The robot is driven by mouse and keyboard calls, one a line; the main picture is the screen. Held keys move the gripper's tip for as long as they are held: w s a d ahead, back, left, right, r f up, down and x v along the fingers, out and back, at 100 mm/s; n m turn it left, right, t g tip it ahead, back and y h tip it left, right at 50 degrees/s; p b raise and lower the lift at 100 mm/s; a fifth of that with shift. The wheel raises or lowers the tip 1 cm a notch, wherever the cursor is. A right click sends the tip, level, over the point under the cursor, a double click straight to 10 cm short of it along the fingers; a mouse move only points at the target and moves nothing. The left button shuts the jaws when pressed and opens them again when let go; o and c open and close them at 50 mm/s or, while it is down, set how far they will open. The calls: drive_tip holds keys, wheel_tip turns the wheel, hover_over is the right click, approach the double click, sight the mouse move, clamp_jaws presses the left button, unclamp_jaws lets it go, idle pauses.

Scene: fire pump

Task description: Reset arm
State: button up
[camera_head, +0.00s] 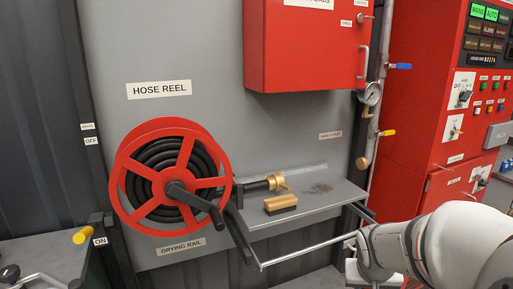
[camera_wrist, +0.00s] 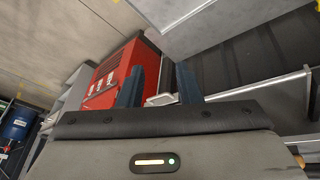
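My white arm (camera_head: 440,245) reaches in from the lower right of the head view, in front of the red control cabinet. Its gripper cannot be made out clearly there. In the wrist view my gripper (camera_wrist: 160,78) shows two blue-grey fingers standing apart. No held object shows between them, only background, including a pale edge and part of a red cabinet (camera_wrist: 112,75). The wrist view is strongly tilted.
A red hose reel (camera_head: 170,175) hangs at the left. A grey shelf (camera_head: 325,200) carries a brass nozzle (camera_head: 277,182) and a brass-topped brush (camera_head: 281,203). A metal rail (camera_head: 305,250) runs below. A red wall box (camera_head: 305,45) and a pressure gauge (camera_head: 373,93) are above.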

drive_tip(key=s+a+r+n+g+y+p, duration=0.1)
drive_tip(key=s+a+r+n+y+p, duration=0.1)
drive_tip(key=s+a+r, duration=0.6)
drive_tip(key=s+a+p, duration=0.1)
drive_tip(key=s+a, duration=0.2)
drive_tip(key=shift+s+r+n+y, duration=0.2)
drive_tip(key=shift+r+n+y, duration=0.1)
drive_tip(key=shift+a, duration=0.1)
idle(1.2)
